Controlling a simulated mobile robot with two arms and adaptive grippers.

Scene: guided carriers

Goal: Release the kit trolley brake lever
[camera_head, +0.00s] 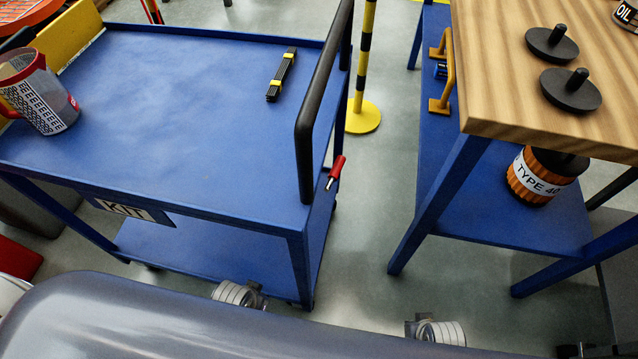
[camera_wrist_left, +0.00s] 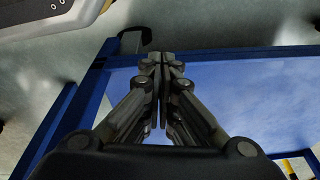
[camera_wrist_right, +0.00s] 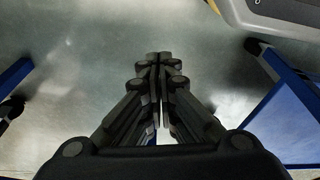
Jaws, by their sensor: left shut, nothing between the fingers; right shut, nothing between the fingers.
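The blue kit trolley (camera_head: 190,110) stands at the left in the head view, with a KIT label (camera_head: 131,210) on its near edge. A small red-handled lever (camera_head: 336,172) is on its right side, below the black push handle (camera_head: 318,105); I take it for the brake lever. My left gripper (camera_wrist_left: 160,62) is shut and empty in its wrist view, above the trolley's blue frame (camera_wrist_left: 220,60). My right gripper (camera_wrist_right: 160,62) is shut and empty over bare floor in its wrist view. Neither gripper's fingers show in the head view. Neither touches the lever there.
A wood-topped bench (camera_head: 500,60) stands at the right, with an orange TYPE 40 canister (camera_head: 540,178) below. A yellow-black post (camera_head: 363,110) stands behind the clear floor gap.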

